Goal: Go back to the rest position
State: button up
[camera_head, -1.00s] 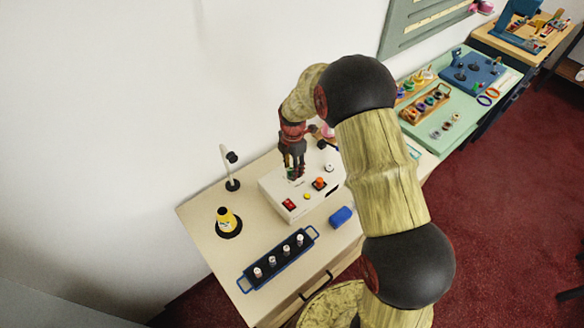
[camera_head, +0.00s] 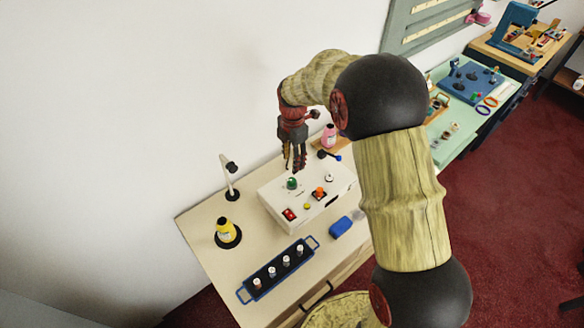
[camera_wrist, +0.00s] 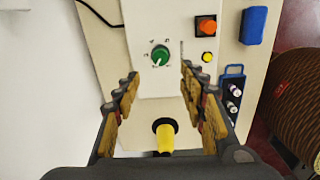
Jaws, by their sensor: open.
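My gripper (camera_head: 294,157) is open and empty, above the white control box (camera_head: 272,204) on the wooden counter. In the wrist view its two fingers (camera_wrist: 158,88) stand apart on either side. A green knob (camera_head: 292,183) on the box shows just beyond the fingertips in the wrist view (camera_wrist: 160,56), and nothing touches it there. The box also carries an orange button (camera_head: 319,193), a red switch (camera_head: 289,214) and a small yellow button (camera_head: 307,206).
A blue-handled rack (camera_head: 246,293) of small vials lies in front. A blue block (camera_head: 340,227) lies right of the box. A pink bottle (camera_head: 329,136) stands behind.

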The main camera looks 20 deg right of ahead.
jog(key=shift+r, duration=0.7)
jog(key=s+r+m+t+b, duration=0.1)
jog(key=s+r+m+b, duration=0.2)
jog(key=s+m, duration=0.4)
jog(key=s+r+m+t+b, duration=0.2)
jog(key=s+r+m+b, duration=0.2)
jog(key=s, duration=1)
jog(key=s+r+m+t+b, duration=0.2)
jog(key=s+r+m+b, duration=0.1)
jog(key=s+m, duration=0.7)
jog(key=shift+s+a+r+m, duration=0.15)
jog(key=shift+s+r+m, duration=0.1)
jog(key=shift+r+m, duration=0.3)
